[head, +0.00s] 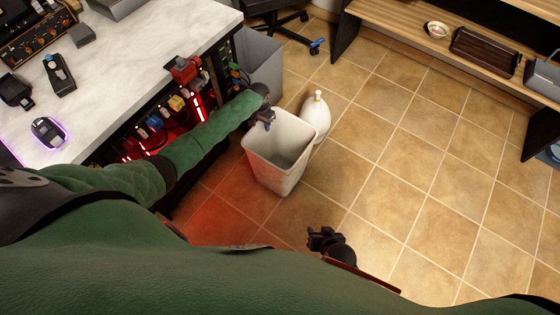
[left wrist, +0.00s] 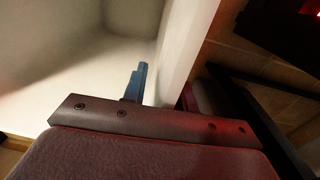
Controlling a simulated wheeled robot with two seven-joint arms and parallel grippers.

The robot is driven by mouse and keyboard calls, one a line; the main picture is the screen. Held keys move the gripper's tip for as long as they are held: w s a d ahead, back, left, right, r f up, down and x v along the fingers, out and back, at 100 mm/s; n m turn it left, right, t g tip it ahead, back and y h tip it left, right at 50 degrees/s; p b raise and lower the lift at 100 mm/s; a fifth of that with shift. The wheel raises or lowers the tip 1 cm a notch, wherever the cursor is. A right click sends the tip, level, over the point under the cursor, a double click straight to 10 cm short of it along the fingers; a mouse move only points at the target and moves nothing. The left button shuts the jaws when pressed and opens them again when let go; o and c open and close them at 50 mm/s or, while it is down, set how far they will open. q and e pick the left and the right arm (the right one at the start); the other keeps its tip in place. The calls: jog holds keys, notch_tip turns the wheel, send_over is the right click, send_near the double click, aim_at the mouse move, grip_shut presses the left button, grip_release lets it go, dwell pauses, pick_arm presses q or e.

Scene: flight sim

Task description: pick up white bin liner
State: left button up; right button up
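The white bin liner (head: 285,163) is an open-topped, tapered white bin, upright in the head view on or just above the tiled floor. My left gripper (head: 267,119) is at its far left rim. In the left wrist view a blue finger is inside the bin and a reddish finger outside, with the white wall (left wrist: 183,60) filling the gap between them; the gripper looks shut on that wall. The pale inside of the bin looks empty. My right gripper (head: 325,240) is dark, empty and low over the floor, apart from the bin; its finger opening is unclear.
A white bottle-like container (head: 316,113) stands just right of the bin. A grey bin (head: 262,65) is behind it. A marble-topped desk (head: 125,55) with a red-lit panel is on the left. A wooden shelf (head: 400,25) is at the back right. Floor to the right is clear.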

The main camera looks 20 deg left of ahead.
pick_arm(q)
grip_shut()
